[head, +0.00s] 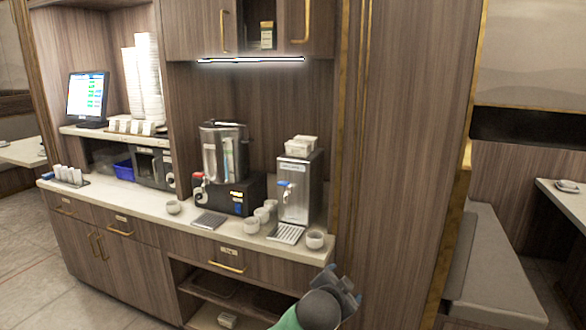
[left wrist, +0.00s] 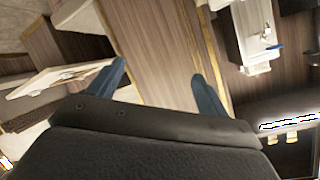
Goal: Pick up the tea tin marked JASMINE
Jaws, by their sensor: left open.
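A small pale tin with a yellowish label (head: 267,36) stands in the open upper cabinet, above the light strip. Its lettering is too small to read, so I cannot tell whether it is JASMINE. In the left wrist view, which looks turned over, two small pale tins (left wrist: 272,140) show beside the light strip, also unreadable. My left gripper (head: 345,283) is low in front of the counter's right end, well below and right of the cabinet. Its two blue fingers (left wrist: 158,70) are apart with nothing between them. My right gripper is out of view.
The counter (head: 110,200) carries an urn (head: 223,150), a steel dispenser (head: 299,190), several cups and a screen (head: 87,95). Upper cabinet doors with brass handles flank the opening. A tall wood panel (head: 405,150) stands at the right, then a bench (head: 490,270).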

